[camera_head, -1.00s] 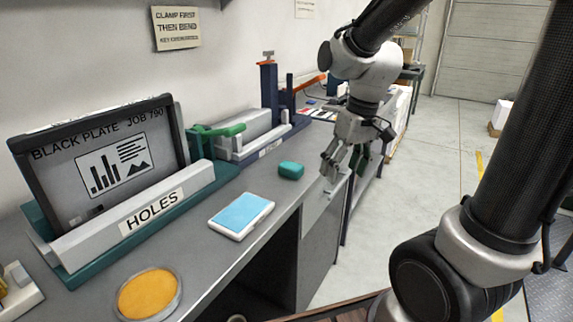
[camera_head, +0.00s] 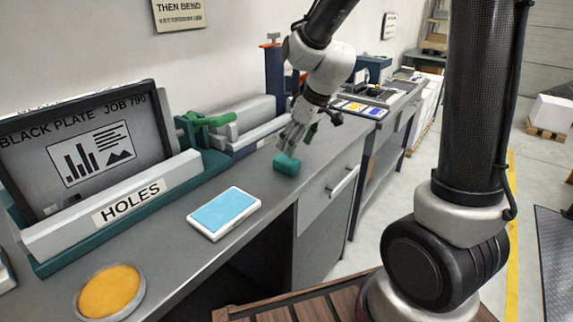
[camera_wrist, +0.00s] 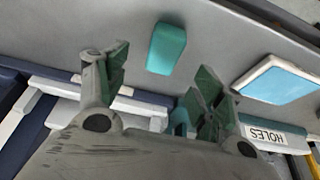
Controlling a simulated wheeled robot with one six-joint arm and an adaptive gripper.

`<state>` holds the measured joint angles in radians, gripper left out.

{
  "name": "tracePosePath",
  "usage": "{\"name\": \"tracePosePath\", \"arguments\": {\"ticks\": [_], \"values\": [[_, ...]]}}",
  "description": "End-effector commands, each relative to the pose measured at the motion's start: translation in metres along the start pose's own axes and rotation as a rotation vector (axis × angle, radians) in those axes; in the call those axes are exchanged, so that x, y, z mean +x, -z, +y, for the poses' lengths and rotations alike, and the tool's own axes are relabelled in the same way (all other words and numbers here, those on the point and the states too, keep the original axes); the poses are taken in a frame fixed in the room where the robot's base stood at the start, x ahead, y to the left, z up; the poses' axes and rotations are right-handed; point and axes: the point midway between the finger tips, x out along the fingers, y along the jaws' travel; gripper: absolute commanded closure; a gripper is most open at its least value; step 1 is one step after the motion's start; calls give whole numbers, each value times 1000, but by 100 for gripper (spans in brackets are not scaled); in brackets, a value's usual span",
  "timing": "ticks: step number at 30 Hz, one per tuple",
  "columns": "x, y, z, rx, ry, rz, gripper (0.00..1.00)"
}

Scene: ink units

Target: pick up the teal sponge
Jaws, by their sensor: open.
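The teal sponge (camera_head: 286,164) lies on the grey bench top near its front edge, right of the blue-topped white pad. My gripper (camera_head: 297,138) is open and just above and behind the sponge in the head view, its fingers overlapping the sponge's upper edge there. In the wrist view the sponge (camera_wrist: 167,48) shows beyond the two spread fingertips (camera_wrist: 160,75), roughly between them and apart from both. Nothing is between the fingers. Whether a finger touches the sponge cannot be told from the head view.
The white pad with a blue top (camera_head: 224,213) and a round dish with orange filling (camera_head: 110,292) lie on the bench (camera_head: 165,240). The plate holder marked HOLES (camera_head: 118,205) and a blue upright clamp (camera_head: 274,70) stand along the back. Bench around the sponge is clear.

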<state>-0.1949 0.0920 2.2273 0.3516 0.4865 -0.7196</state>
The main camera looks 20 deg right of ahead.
Motion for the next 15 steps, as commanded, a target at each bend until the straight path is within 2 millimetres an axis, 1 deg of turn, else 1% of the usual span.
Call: {"name": "tracePosePath", "arguments": {"ticks": [1, 5, 9, 12, 15], "values": [[7, -1, -1, 1, 2, -4, 32], [24, -1, -2, 1, 2, -4, 32], [47, -2, -5, 1, 2, -6, 32], [59, -2, -5, 2, 2, -4, 32], [65, -2, -5, 3, 1, -2, 32]]}}
